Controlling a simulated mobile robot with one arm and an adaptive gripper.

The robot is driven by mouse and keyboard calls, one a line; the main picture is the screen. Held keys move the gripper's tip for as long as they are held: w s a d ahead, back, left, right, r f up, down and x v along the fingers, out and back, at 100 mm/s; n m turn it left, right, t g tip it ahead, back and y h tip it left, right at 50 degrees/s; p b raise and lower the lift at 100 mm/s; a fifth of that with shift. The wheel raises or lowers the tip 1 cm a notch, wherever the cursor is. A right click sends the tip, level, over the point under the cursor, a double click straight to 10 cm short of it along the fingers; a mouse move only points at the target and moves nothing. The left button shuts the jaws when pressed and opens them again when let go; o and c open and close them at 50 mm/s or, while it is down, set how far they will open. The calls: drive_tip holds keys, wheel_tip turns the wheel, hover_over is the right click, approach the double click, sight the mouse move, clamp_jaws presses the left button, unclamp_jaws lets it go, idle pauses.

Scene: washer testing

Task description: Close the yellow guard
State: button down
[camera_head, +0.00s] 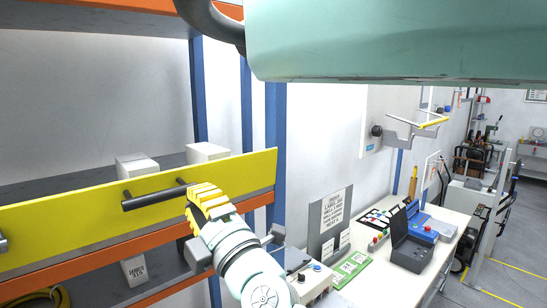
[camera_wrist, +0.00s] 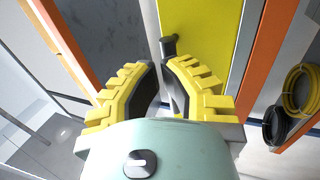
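The yellow guard (camera_head: 85,220) is a long yellow panel along the front of the orange-framed shelf, with a dark bar handle (camera_head: 153,198) on its face. It also shows as a yellow strip in the wrist view (camera_wrist: 204,34). My gripper (camera_head: 202,192), with ridged yellow fingers, is at the right end of the handle. In the wrist view, a gap shows between my fingertips (camera_wrist: 160,66), and the handle's dark end (camera_wrist: 168,46) lies just beyond them. I see no clear grip; the fingers hide part of the handle.
White boxes (camera_head: 137,167) stand on the shelf behind the guard. Blue uprights (camera_head: 275,130) and an orange beam (camera_head: 150,243) frame it. A workbench (camera_head: 385,285) with a sign, a dark case (camera_head: 412,240) and control boxes stands at right. Coiled hoses (camera_wrist: 300,90) hang in the wrist view.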

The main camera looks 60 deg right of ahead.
drive_tip(key=shift+p+x, duration=0.6)
drive_tip(key=shift+x, duration=0.45)
drive_tip(key=shift+w, duration=0.1)
drive_tip(key=shift+w+d+r, duration=0.15)
drive_tip(key=shift+w+r, duration=0.45)
drive_tip(key=shift+w, duration=0.15)
